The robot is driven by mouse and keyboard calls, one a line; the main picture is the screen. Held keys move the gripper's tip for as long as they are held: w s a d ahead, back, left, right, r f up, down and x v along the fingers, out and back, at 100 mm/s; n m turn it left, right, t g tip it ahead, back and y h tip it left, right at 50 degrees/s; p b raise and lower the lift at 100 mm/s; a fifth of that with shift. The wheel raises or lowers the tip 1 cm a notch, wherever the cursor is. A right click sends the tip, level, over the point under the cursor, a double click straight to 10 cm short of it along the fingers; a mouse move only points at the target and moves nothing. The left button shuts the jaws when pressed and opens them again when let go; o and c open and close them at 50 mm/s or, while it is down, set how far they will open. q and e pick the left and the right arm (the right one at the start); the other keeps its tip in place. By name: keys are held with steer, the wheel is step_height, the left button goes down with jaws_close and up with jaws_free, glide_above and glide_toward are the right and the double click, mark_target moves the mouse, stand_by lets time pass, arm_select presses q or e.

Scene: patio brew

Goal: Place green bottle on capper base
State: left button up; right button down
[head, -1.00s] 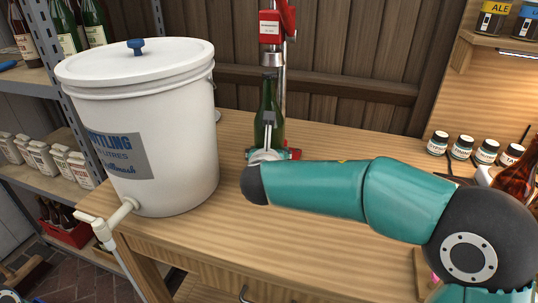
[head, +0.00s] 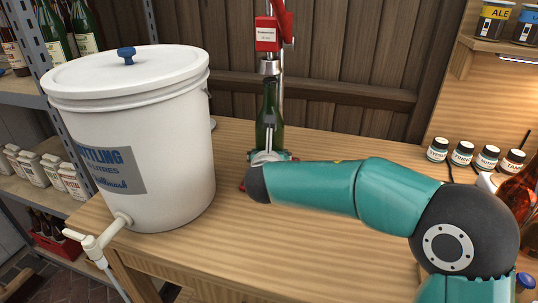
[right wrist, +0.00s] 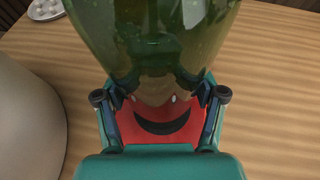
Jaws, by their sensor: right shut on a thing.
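The green bottle (head: 262,132) stands about upright below the red capper's (head: 267,39) metal bell, with a small gap under the bell. My right gripper (head: 268,150) is shut around it. In the right wrist view the bottle (right wrist: 150,35) fills the top between the fingers (right wrist: 160,98). The red capper base (right wrist: 188,118), with a dark crescent on it, shows below the bottle. In the head view my right arm hides most of the base and the bottle's foot. I cannot tell whether the bottle touches the base. My left gripper is not in view.
A large white bottling bucket (head: 130,140) with a tap (head: 100,236) stands on the wooden bench (head: 230,240), left of the capper. Small jars (head: 461,151) and a brown bottle (head: 519,190) stand at the right. Shelves (head: 35,180) line the left.

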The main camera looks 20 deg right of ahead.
steer(key=shift+w+f, duration=0.1)
steer(key=shift+c, duration=0.5)
jaws_free()
steer(key=shift+f, duration=0.1)
steer(key=v, duration=1.2)
steer(key=shift+d, duration=0.1)
